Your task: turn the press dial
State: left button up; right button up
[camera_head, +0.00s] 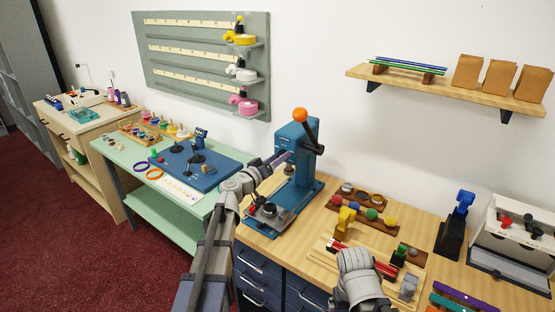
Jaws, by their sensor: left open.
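The blue press (299,134) stands at the back left of the wooden counter. Its black lever with an orange ball points up. A dark round part (269,210) sits on a plate at the front of the press, left of its column; I cannot tell whether it is the dial. My left gripper (284,157) is open, with its fingers against or just in front of the upper column of the press. I cannot tell if they touch it. They may hide part of the press's face.
A wooden tray (327,255) with red pieces and a yellow stand (345,219) lies right of the press. A board of coloured knobs (372,214) is behind it. A blue-topped black stand (455,222) and white drawer box (520,234) stand right. A green table (128,150) is left.

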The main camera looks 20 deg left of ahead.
pick_arm(q)
jog(key=v, duration=0.7)
jog(key=shift+s, duration=0.4)
jog(key=shift+a, duration=0.1)
jog(key=s+d+f+m+g, duration=0.1)
jog(key=s+d+f+g, duration=0.2)
jog(key=d+f, duration=0.1)
jog(key=s+d+f+m+g, duration=0.1)
jog(key=s+d+f+g, duration=0.2)
jog(key=d+f, duration=0.2)
jog(key=s+d+f+m+g, duration=0.1)
jog(key=s+d+f+g, duration=0.3)
jog(key=f, duration=0.1)
jog(key=shift+d+m+h, duration=0.2)
jog(key=shift+m+h, duration=0.2)
jog(key=s+f+g+y, duration=0.1)
jog(key=s+f, duration=0.1)
jog(key=s, duration=0.1)
jog(key=s+f+g+y, duration=0.1)
jog(key=s+f+g, duration=0.1)
jog(key=f, duration=0.1)
jog(key=shift+s+a, duration=0.2)
jog(key=shift+s, duration=0.2)
jog(key=s+a+f+n+g+y, duration=0.25)
jog(key=s+a+y, duration=0.2)
jog(key=s, duration=0.35)
jog(key=s+d+m+g+y, duration=0.2)
jog(key=s+d+m, duration=0.2)
jog(key=d, duration=0.7)
jog(key=shift+s, duration=0.4)
